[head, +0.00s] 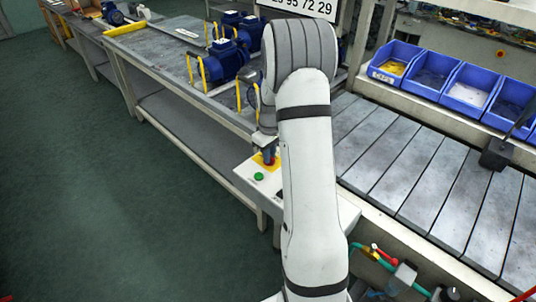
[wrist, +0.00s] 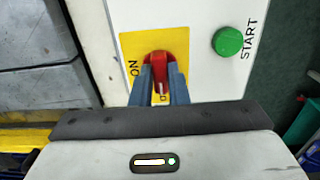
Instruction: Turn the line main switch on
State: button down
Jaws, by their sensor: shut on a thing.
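The line main switch is a red knob (wrist: 160,57) on a yellow plate (wrist: 130,45) on a white control box (wrist: 200,15). "ON" is printed at the plate's left. Another label at its lower edge is mostly hidden by my fingers. A white mark on the knob points down toward that label in the wrist view. My gripper (wrist: 160,72) is shut on the red knob, one blue-grey finger on each side. In the head view the yellow plate (head: 258,160) shows beside my arm, which hides part of the box.
A green START button (wrist: 227,41) is right of the plate in the wrist view. A slatted conveyor (head: 400,170) runs on the right, with blue bins (head: 470,88) behind. Blue pumps (head: 225,60) stand on the bench at upper left. Green floor on the left is clear.

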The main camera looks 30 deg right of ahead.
jog(key=shift+a, duration=0.25)
jog(key=shift+d, duration=0.2)
jog(key=shift+f+m+b, duration=0.1)
jog(key=shift+m+b, duration=0.4)
jog(key=shift+m, duration=1.4)
jog(key=m+b, duration=0.1)
jog(key=m, duration=0.4)
jog(key=shift+m, duration=0.3)
jog(key=m, duration=0.4)
jog(key=shift+m+b, duration=0.4)
jog(key=shift+m, duration=1.9)
jog(key=c, duration=1.4)
grip_release()
